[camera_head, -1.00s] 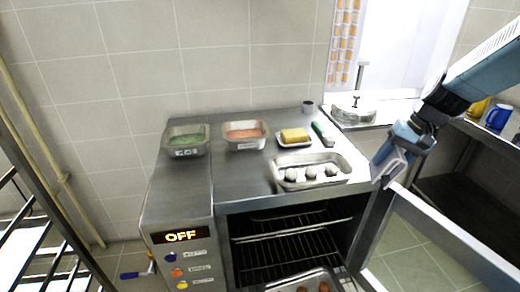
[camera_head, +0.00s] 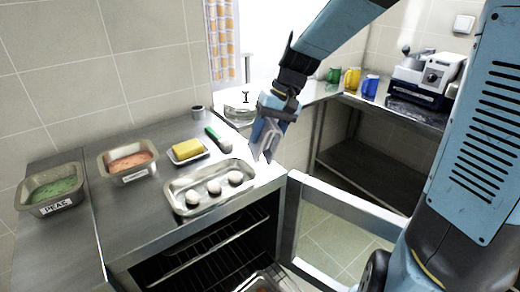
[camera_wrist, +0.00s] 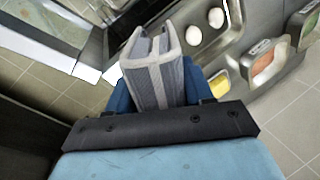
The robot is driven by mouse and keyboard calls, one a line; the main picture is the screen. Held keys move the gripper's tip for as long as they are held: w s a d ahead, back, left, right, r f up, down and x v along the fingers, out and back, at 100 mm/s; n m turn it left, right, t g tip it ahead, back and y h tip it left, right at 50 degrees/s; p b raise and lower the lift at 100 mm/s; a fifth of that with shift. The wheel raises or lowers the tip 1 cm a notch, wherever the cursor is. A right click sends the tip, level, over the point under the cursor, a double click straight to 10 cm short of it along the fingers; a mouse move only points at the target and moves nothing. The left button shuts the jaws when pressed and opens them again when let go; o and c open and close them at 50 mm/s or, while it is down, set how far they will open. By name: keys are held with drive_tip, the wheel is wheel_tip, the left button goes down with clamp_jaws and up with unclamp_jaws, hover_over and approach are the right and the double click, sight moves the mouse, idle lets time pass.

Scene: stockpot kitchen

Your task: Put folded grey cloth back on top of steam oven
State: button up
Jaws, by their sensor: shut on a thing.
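My gripper (camera_head: 268,138) is shut on the folded grey cloth (camera_wrist: 158,72), which sticks out beyond the fingers in the wrist view. In the head view the cloth (camera_head: 262,150) shows as a small grey piece at the gripper's end. It hangs by the right edge of the steam oven's top (camera_head: 142,206), close to a metal tray (camera_head: 178,203). I cannot tell whether the cloth touches anything below. The steam oven has its door (camera_head: 345,208) open to the right, with wire racks inside.
Containers of orange food (camera_head: 128,160) and peas (camera_head: 51,190) stand left. Mugs (camera_head: 351,79) stand on the right counter.

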drive_tip(key=shift+w+d+f, duration=0.35)
drive_tip(key=shift+w+f, duration=1.55)
drive_tip(key=shift+f, duration=0.1)
drive_tip(key=shift+w+d+f, duration=0.3)
drive_tip(key=shift+w+f, duration=1.6)
drive_tip(key=shift+f, duration=0.1)
drive_tip(key=shift+w+d+f, duration=0.35)
drive_tip(key=shift+w+f, duration=1.55)
drive_tip(key=shift+f, duration=0.1)
drive_tip(key=o, duration=1.2)
drive_tip(key=shift+f, duration=0.1)
